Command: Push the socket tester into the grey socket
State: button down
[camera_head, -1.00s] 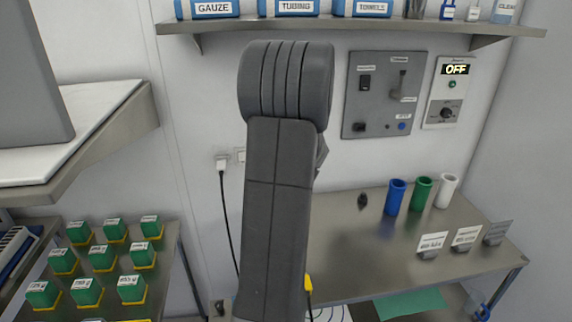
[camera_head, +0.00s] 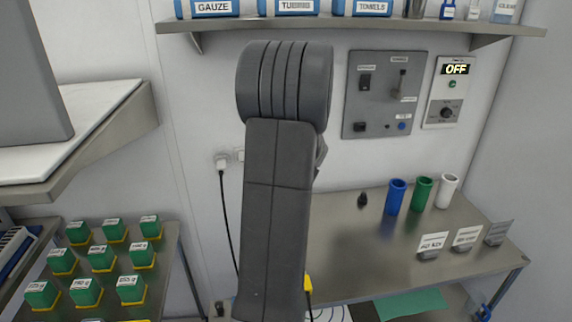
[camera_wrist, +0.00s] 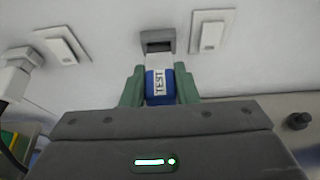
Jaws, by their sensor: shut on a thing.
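The socket tester (camera_wrist: 159,83) is a blue block marked TEST with a pale front end. My gripper (camera_wrist: 159,90) is shut on it, one green finger on each side. The grey socket (camera_wrist: 157,36) is on the white wall straight ahead of the tester in the wrist view. The tester's pale end is right at the socket's lower edge. I cannot tell whether it touches the socket or is partly inside. In the head view my own arm hides the gripper, the tester and the grey socket.
White wall plates flank the grey socket, a left switch (camera_wrist: 62,44) and a right switch (camera_wrist: 211,35). A white plug (camera_head: 222,161) with a black cable sits farther left. A dark knob (camera_wrist: 298,121) is at right. A steel table (camera_head: 345,240) stands below.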

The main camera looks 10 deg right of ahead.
jog(key=shift+w+r+p, duration=0.1)
jog(key=shift+w+p, duration=0.2)
jog(key=shift+w, duration=1.15)
jog(key=c, duration=1.1)
grip_release()
jog(key=shift+o, duration=0.2)
jog(key=v, duration=1.3)
jog(key=shift+s, duration=0.3)
jog(key=shift+w+r, duration=0.1)
jog(key=x, duration=1.3)
jog(key=shift+w, duration=0.2)
jog(key=shift+s+f, duration=0.1)
jog(key=shift+f, duration=0.1)
